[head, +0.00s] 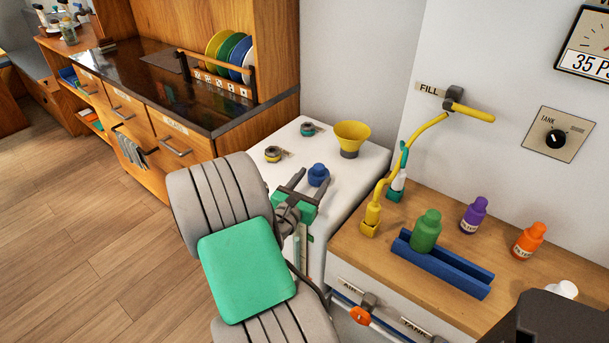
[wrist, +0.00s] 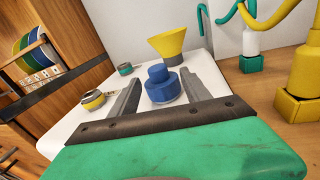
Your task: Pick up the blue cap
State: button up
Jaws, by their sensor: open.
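The blue cap (head: 318,174) stands upright on the white counter top, a wide round base with a narrower knob. It also shows in the wrist view (wrist: 161,84). My gripper (head: 308,184) is open, with its two grey fingers pointing toward the cap. In the wrist view my gripper (wrist: 164,97) has one finger on each side of the cap, the cap lying between them toward the fingertips. I cannot tell whether either finger touches it. Nothing is held.
A yellow funnel (head: 352,136) stands just behind the cap. Two small ring-like fittings, one yellow (head: 273,154) and one teal (head: 308,129), lie to the left. A yellow hose (head: 401,155) and a blue tray (head: 470,276) with a green bottle (head: 426,230) are to the right.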

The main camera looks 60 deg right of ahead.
jog(key=shift+d+r+n, duration=0.1)
jog(key=shift+d+n, duration=0.05)
jog(key=shift+n, duration=0.35)
jog(key=d, duration=0.5)
jog(key=d+p, duration=0.1)
jog(key=d, duration=0.1)
jog(key=shift+w+d, duration=0.3)
jog(key=shift+w, duration=0.05)
jog(key=shift+c, duration=0.5)
grip_shut()
